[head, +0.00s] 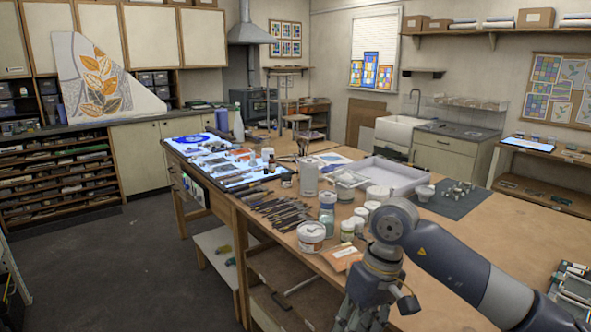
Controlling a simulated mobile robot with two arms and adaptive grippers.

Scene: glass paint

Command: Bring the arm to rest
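My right arm (452,264) comes in from the lower right and bends at a round joint over the front of the wooden worktable (520,235). My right gripper (362,314) hangs down from it at the bottom edge of the head view, in front of the table's near edge. Its fingertips are cut off by the frame, so I cannot see whether it is open or holds anything. My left arm and gripper are not in view.
Close to the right arm stand a white-labelled jar (311,236), an orange-labelled packet (342,257) and several paint pots. A row of dark tools (278,211) and a white tray (400,176) lie farther back. The floor (120,270) at left is clear.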

